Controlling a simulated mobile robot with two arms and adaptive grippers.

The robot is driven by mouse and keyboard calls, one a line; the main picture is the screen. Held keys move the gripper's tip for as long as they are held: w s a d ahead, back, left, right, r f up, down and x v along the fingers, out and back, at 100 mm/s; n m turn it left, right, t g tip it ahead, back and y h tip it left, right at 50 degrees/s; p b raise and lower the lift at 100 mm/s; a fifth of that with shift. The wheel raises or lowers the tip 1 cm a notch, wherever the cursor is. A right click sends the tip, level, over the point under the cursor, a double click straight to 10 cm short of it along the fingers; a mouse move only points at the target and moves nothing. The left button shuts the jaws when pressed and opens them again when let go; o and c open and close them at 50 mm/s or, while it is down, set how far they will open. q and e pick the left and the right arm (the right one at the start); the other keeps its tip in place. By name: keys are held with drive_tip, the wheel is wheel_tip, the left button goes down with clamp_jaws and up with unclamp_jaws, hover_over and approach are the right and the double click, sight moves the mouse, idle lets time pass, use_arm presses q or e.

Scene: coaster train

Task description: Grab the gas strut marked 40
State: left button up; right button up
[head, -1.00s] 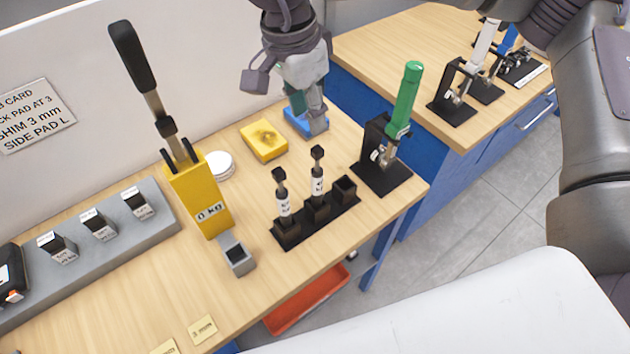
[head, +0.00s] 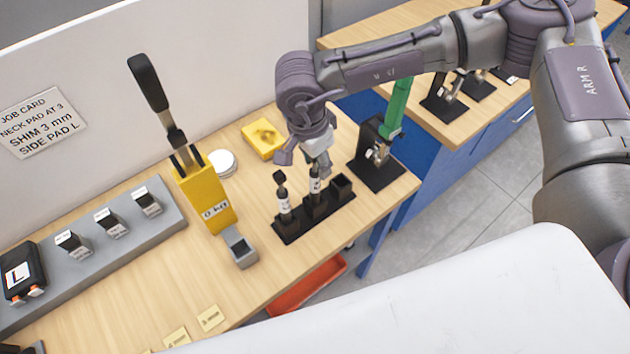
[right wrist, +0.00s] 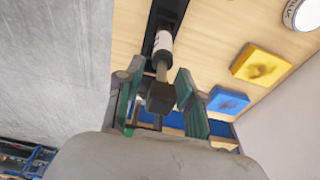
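Two gas struts with white labels and black ends stand upright in a black rack (head: 290,231): a left strut (head: 284,204) and a right strut (head: 315,186). The marks on their labels are too small to read. The rack's right-hand socket (head: 342,187) is empty. My right gripper (head: 318,165) is over the right strut and partly hides its top. In the right wrist view, the open fingers of my right gripper (right wrist: 158,98) stand on either side of a strut's black end, with its white label (right wrist: 163,45) beyond. My left gripper is not in view.
A green-handled clamp (head: 395,110) stands close right of the rack. A yellow press (head: 205,195) marked 0 kg stands to its left. A yellow pad (head: 262,138) lies behind; a blue pad (right wrist: 228,100) shows in the right wrist view.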

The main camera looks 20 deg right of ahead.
clamp_jaws()
drive_tip(key=shift+a, duration=0.1)
idle(0.5)
